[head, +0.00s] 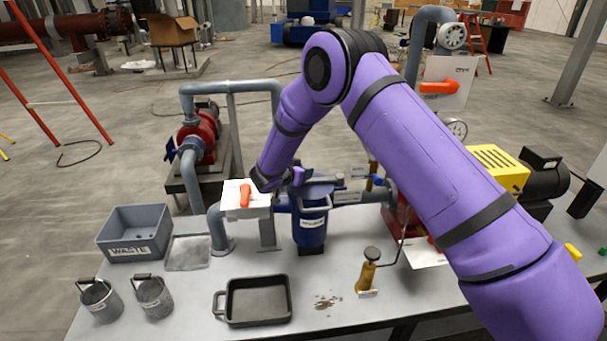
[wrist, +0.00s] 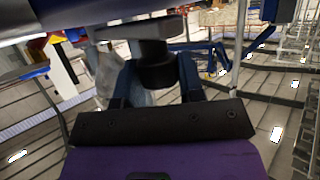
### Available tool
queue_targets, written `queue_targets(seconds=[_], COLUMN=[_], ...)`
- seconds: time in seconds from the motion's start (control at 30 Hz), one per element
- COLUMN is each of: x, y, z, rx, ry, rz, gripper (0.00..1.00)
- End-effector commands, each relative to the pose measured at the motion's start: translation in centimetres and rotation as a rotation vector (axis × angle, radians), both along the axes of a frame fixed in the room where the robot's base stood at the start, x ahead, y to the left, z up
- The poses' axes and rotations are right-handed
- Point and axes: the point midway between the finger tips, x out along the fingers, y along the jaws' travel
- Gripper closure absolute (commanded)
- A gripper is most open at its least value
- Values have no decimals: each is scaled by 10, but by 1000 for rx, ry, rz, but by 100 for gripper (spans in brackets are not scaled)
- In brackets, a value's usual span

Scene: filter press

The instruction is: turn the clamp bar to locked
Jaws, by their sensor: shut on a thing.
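The blue filter vessel (head: 311,228) stands upright on the bench in the head view, with a pale label on its front. My gripper (head: 290,178) is at the left side of its top. In the wrist view my gripper's two dark fingers (wrist: 158,74) close around a black round knob (wrist: 158,62). The knob joins a grey block (wrist: 145,28), which seems to be part of the clamp bar. My wrist hides most of the clamp bar in the head view, so its angle and any lock marking cannot be told.
A white box with an orange handle (head: 245,195) stands close left of my gripper. A grey waste bin (head: 135,235), two small buckets, a black tray (head: 257,300) and a brass-coloured hand tool (head: 367,272) are on the bench. Grey pipes rise behind.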

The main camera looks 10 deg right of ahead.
Motion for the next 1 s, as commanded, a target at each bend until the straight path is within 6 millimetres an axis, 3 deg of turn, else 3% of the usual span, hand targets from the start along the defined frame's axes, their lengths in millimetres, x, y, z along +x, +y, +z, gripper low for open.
queue_targets(seconds=[0.47,0.5,0.6,1.0], x=[4,4,4,-2], y=[-1,-1,-1,5], z=[1,1,1,4], rx=[2,2,1,1], ry=[-3,-3,-3,-2], rz=[-17,-17,-16,-15], gripper=[100,62,39,39])
